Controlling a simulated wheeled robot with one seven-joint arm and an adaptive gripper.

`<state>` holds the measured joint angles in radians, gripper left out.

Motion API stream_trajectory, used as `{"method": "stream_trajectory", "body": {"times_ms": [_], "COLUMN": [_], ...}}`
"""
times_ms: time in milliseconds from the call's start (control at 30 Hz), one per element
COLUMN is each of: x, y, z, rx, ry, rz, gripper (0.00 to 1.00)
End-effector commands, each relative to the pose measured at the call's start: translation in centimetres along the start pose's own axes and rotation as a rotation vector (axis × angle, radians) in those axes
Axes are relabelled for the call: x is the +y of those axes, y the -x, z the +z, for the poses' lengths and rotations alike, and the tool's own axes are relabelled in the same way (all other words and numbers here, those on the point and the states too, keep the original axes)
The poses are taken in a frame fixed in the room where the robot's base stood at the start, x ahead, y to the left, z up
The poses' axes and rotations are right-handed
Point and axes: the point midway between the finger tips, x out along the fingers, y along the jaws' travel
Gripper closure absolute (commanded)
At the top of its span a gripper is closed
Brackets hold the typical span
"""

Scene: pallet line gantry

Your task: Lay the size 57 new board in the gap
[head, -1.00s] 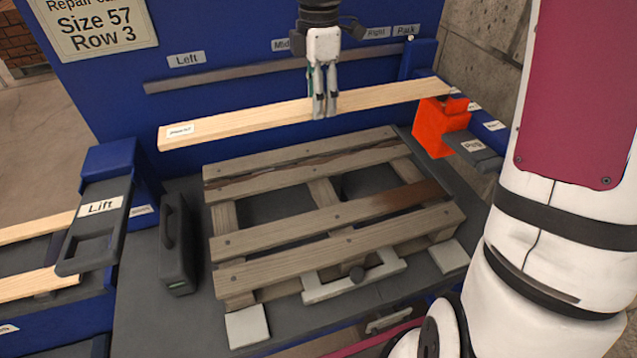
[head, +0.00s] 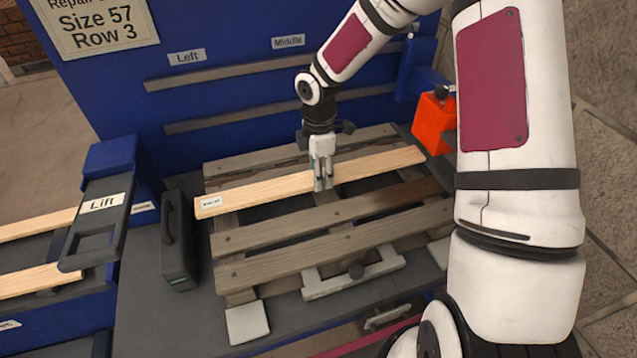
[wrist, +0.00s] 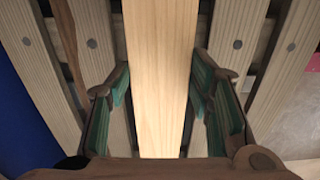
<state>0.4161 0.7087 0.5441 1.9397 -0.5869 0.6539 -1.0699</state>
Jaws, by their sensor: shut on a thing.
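The pale new board (head: 262,191) lies lengthwise over the grey weathered pallet (head: 290,261), along the gap between its rear slats and its front slats. A small white label, too small to read, is on its left end. My gripper (head: 323,182) is shut on the board near its middle. In the wrist view the green-padded fingers (wrist: 160,100) stand on both sides of the board (wrist: 160,55), with pallet slats beyond. The board's left end reaches slightly past the pallet's left side. I cannot tell whether it touches the pallet or hovers just above.
A blue panel (head: 110,75) with a "Size 57 Row 3" sign (head: 95,25) stands behind. A red-orange block (head: 432,125) is at the right. A dark case (head: 178,245) and the "Lift" handle (head: 98,225) are at the left. More pale boards (head: 35,281) lie far left.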

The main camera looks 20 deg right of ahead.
Motion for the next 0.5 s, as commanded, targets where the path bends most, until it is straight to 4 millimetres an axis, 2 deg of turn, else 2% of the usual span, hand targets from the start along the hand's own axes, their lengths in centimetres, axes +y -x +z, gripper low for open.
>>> {"method": "stream_trajectory", "body": {"times_ms": [167,367,500], "x": [-0.1,-0.1,0.0], "y": [-1.3,-4.0,-4.3], "z": [-0.1,-0.1,0.0], "rx": [0.0,0.001,-0.001], "ry": [0.002,0.002,0.001], "rz": [-0.002,-0.002,0.001], "gripper": [0.89,0.89,0.89]}}
